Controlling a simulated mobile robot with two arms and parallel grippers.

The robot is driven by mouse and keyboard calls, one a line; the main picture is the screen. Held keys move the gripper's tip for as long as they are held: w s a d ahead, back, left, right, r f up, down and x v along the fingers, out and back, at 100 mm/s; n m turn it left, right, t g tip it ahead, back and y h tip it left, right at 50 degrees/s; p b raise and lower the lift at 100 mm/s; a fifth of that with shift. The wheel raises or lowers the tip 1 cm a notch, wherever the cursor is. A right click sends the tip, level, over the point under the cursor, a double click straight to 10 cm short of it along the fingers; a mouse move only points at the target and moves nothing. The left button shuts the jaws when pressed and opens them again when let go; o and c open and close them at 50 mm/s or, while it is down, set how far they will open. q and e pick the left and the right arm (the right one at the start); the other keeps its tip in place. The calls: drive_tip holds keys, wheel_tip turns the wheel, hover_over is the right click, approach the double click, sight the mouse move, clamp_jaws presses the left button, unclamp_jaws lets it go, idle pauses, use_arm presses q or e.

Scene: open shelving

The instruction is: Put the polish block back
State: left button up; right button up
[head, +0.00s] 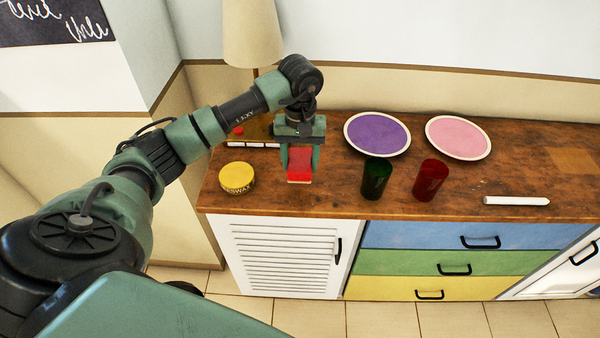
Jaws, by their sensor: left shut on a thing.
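A red block (300,163), which I take to be the polish block, is between the fingers of my left gripper (300,158). The gripper points down and is shut on the block's sides. The block's pale lower edge is at or just above the wooden top (330,195); I cannot tell whether it touches. My right gripper is not in view.
A yellow beeswax tin (237,177) stands left of the block. A brownish item with a red spot (239,130) is partly hidden behind my arm. Green (376,180) and red (430,180) cups, purple (377,134) and pink (458,137) plates, and a white stick (516,200) are to the right.

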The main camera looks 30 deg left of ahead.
sight(300, 185)
use_arm(q)
drive_tip(key=shift+f, duration=0.75)
wheel_tip(300, 185, down, 4)
drive_tip(key=shift+p, duration=0.45)
drive_tip(key=shift+f, duration=0.25)
drive_tip(key=o, duration=1.3)
